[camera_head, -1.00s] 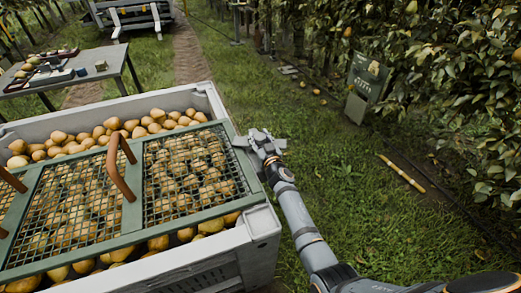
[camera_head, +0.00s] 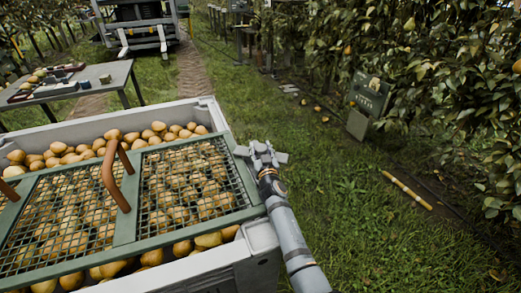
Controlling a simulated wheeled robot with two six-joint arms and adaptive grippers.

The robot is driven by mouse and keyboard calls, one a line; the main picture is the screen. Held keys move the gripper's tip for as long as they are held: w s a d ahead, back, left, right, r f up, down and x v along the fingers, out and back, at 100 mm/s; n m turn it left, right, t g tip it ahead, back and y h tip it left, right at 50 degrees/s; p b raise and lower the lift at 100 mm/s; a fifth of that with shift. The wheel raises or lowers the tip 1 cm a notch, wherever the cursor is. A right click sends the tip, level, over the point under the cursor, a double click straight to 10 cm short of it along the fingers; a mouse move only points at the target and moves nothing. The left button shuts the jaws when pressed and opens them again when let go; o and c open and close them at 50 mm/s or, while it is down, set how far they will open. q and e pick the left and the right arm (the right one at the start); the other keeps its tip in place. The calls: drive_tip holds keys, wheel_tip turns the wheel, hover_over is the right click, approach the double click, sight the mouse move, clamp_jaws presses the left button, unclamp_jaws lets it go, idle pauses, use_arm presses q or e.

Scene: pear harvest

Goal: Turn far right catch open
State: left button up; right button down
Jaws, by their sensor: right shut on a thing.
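A large grey crate (camera_head: 60,131) full of yellow pears (camera_head: 185,200) stands at the left. A green-framed mesh lid (camera_head: 125,220) with two brown curved handles lies over it. My right gripper (camera_head: 261,150) is at the crate's far right side, just outside the lid's right edge. It is shut on the far right catch (camera_head: 241,151), a small grey piece beside the rim. The jaws hide most of the catch, so its exact angle is hard to tell. My left gripper is not in view.
A grey table (camera_head: 112,77) with fruit and small items stands behind the crate at the left. A vehicle (camera_head: 140,25) is at the back. A green box-like sign (camera_head: 368,98), a yellow pole (camera_head: 407,189) and pear trees are at the right.

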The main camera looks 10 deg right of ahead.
sight(261, 146)
drive_tip(key=shift+f, duration=0.1)
drive_tip(key=c, duration=0.7)
unclamp_jaws()
drive_tip(key=shift+o, duration=0.2)
wheel_tip(261, 146, up, 10)
drive_tip(key=shift+r, duration=0.1)
